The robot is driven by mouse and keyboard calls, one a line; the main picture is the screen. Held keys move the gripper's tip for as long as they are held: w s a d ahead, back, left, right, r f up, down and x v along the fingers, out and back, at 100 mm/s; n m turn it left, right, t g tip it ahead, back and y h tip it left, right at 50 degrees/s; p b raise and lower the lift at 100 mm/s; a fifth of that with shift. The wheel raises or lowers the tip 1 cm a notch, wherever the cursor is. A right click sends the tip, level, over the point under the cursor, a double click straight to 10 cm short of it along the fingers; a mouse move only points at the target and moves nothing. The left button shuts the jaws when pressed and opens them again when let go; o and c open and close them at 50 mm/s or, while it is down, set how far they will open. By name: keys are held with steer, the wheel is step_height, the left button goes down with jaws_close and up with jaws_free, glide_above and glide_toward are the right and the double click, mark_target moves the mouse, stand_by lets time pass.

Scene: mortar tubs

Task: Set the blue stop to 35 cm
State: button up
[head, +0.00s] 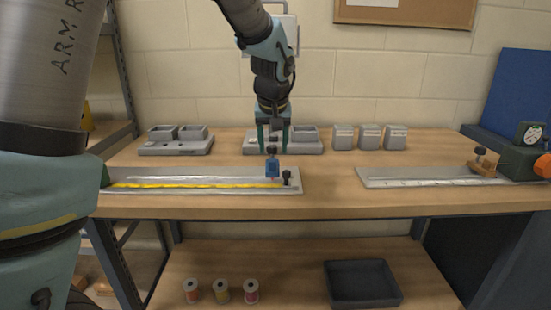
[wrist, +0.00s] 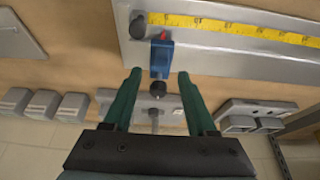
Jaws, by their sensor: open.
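The blue stop (head: 272,167) stands on the left grey rail plate, near its right end, with a black knob on its back side. It also shows in the wrist view (wrist: 161,62), with a red pointer at the yellow tape scale (wrist: 235,28). The scale (head: 195,184) runs along the plate; its numbers are too small to read surely. My gripper (head: 280,142) is open and empty. Its green fingers (wrist: 157,82) point at the stop, one on each side of the black knob, apart from it. A black knob (head: 287,177) sits at the plate's right end.
Grey tub holders (head: 175,147) stand behind the rail, and another block stands behind my gripper. Several grey blocks (head: 370,137) are right of it. The bench between the rails is clear.

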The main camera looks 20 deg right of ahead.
mark_target(272, 160)
steer(key=shift+p+x, duration=0.35)
steer(key=shift+x, duration=2.4)
steer(key=shift+a, duration=0.1)
steer(key=shift+c, duration=0.4)
jaws_close()
